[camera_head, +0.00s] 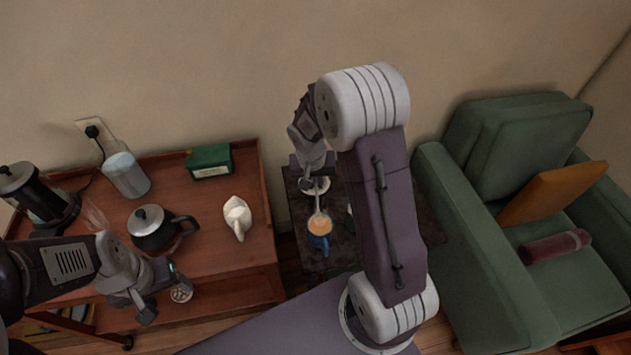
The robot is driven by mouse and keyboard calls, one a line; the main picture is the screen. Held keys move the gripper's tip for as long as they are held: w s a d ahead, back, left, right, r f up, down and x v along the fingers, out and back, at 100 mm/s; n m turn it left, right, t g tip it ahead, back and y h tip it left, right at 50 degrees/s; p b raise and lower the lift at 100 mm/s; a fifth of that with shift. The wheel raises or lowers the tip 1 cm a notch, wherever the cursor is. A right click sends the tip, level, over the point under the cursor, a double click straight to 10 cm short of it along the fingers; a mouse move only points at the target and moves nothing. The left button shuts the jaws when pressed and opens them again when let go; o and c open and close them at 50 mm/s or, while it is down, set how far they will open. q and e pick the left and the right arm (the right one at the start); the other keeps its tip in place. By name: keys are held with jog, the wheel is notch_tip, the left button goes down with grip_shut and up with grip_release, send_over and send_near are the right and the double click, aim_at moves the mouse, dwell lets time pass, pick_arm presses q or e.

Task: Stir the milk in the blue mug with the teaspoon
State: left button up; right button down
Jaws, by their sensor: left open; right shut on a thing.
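The blue mug (319,243) stands upright on the small dark table, with a light brown surface of liquid inside it. My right gripper (316,184) is above and behind the mug, shut on the teaspoon (318,204). The spoon reaches down toward the mug, and its lower end appears to be at or inside the rim; its bowl cannot be made out. My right arm hides part of the table to the right of the mug. My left gripper (164,298) is open and empty over the front of the wooden trolley, away from the mug.
A green armchair (475,255) stands right of the dark table (301,206).

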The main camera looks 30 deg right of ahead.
jog(key=p+v, duration=0.3)
jog(key=w+p+v, duration=0.1)
jog(key=v, duration=0.1)
jog(key=shift+s+d+r+p, duration=0.1)
jog(key=shift+d+r+p, duration=0.1)
jog(key=shift+d+p, duration=0.15)
jog(key=shift+f, duration=0.15)
